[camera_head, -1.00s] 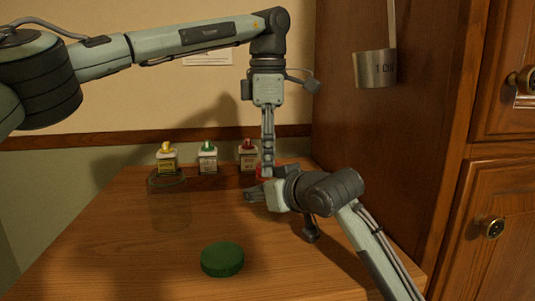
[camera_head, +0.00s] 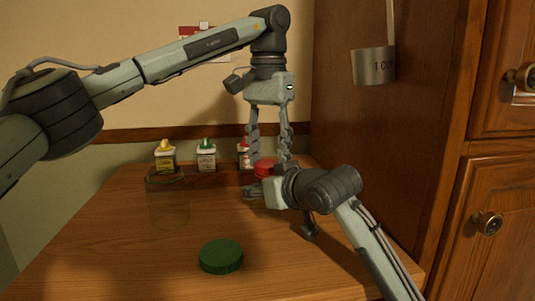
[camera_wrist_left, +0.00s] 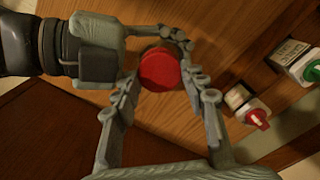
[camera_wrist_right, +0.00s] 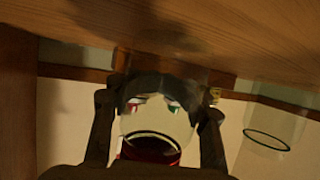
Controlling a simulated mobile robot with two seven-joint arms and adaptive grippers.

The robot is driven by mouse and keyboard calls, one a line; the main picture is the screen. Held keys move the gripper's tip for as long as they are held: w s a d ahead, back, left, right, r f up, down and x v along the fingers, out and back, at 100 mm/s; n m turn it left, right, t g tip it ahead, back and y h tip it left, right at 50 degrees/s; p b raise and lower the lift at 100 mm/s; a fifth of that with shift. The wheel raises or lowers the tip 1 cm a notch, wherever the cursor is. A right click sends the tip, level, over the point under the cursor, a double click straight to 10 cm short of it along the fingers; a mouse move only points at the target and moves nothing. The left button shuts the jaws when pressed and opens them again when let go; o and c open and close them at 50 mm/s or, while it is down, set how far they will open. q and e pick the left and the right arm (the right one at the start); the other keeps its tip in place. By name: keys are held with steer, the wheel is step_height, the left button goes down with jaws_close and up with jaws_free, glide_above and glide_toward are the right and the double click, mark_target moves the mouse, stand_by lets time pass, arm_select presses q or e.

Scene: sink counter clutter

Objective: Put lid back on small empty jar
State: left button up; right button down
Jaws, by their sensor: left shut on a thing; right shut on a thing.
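The round red lid (camera_head: 265,169) is between the fingers of my left gripper (camera_head: 268,163), which reaches down from above. The left wrist view shows the lid (camera_wrist_left: 160,70) from above, held between both fingertips. My right gripper (camera_head: 254,191) lies low and sideways, shut on the small clear jar (camera_wrist_right: 155,125). In the right wrist view, which is upside down, the jar's dark rim faces the red lid (camera_wrist_right: 148,152). The lid is at the jar's mouth; I cannot tell whether it is seated. The grippers hide the small jar in the head view.
A large clear jar (camera_head: 170,208) stands on the left of the wooden counter. A dark green lid (camera_head: 221,256) lies in front. Bottles with yellow (camera_head: 165,157), green (camera_head: 206,156) and red (camera_head: 244,154) caps stand at the back. A metal measuring cup (camera_head: 374,67) hangs at right.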

arm_select(q)
steer(key=shift+m, duration=0.5)
steer(key=o, duration=0.7)
steer(key=shift+r, duration=0.1)
steer(key=shift+r, duration=2.15)
steer(key=shift+c, duration=0.3)
